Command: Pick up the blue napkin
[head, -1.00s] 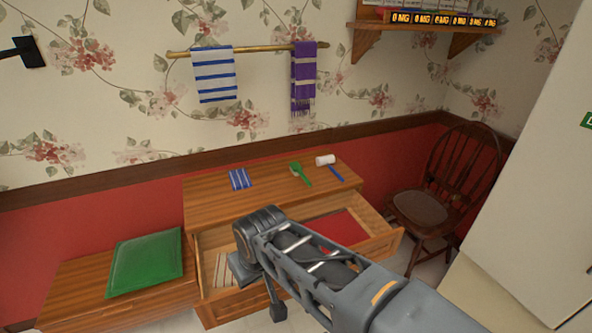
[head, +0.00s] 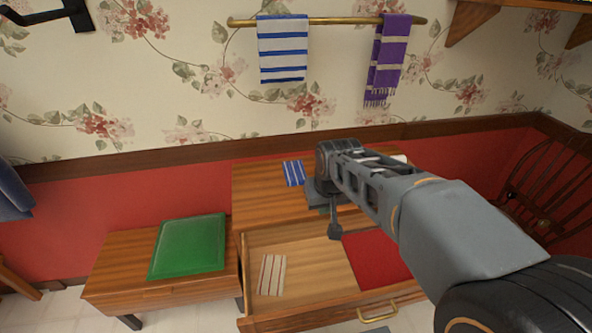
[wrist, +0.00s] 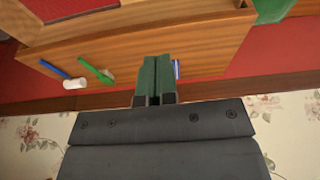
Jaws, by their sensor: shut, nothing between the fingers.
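The blue napkin, with white stripes, lies flat on the wooden dresser top (head: 255,200); it shows in the head view (head: 294,173). In the wrist view a thin blue-and-white strip of it (wrist: 177,69) shows just right of my fingers, the rest hidden behind them. My gripper (head: 335,232) is right of the napkin in the head view, apart from it, over the dresser. In the wrist view its green fingers (wrist: 155,82) are together with nothing between them.
The open drawer (head: 300,255) holds a striped cloth (head: 271,275) and a red cloth (head: 375,258). A green brush (wrist: 95,69) and a blue-handled, white-headed tool (wrist: 74,83) lie on the dresser.

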